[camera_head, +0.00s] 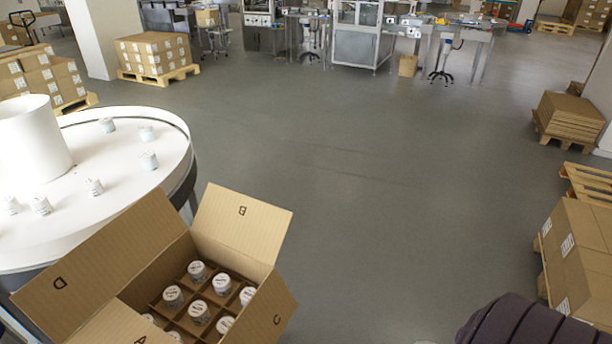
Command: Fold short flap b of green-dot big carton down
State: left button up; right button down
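The big carton (192,248) stands open at the lower left, and its near part is cut off by the bottom edge. Short flap b (240,225), marked B, is on the far side, raised and leaning outward. Flap D (100,262) spreads out to the left and flap C (268,310) to the right. Flap A (118,325) shows partly at the bottom edge. Several jars with pale lids (222,283) stand in the divider cells inside. No green dot shows on the visible sides. Neither gripper is in view.
A round white table (85,215) with several small jars and a white cylinder stands left, beside the carton. Stacked cartons on a pallet (580,250) stand at right. Machines (358,40) line the back. The middle floor is clear.

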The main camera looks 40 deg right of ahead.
aim_at(254, 228)
jog(key=l+z, duration=0.15)
jog(key=l, duration=1.25)
jog(key=i+l+z, duration=0.25)
jog(key=i+j, duration=0.05)
jog(key=j, duration=0.05)
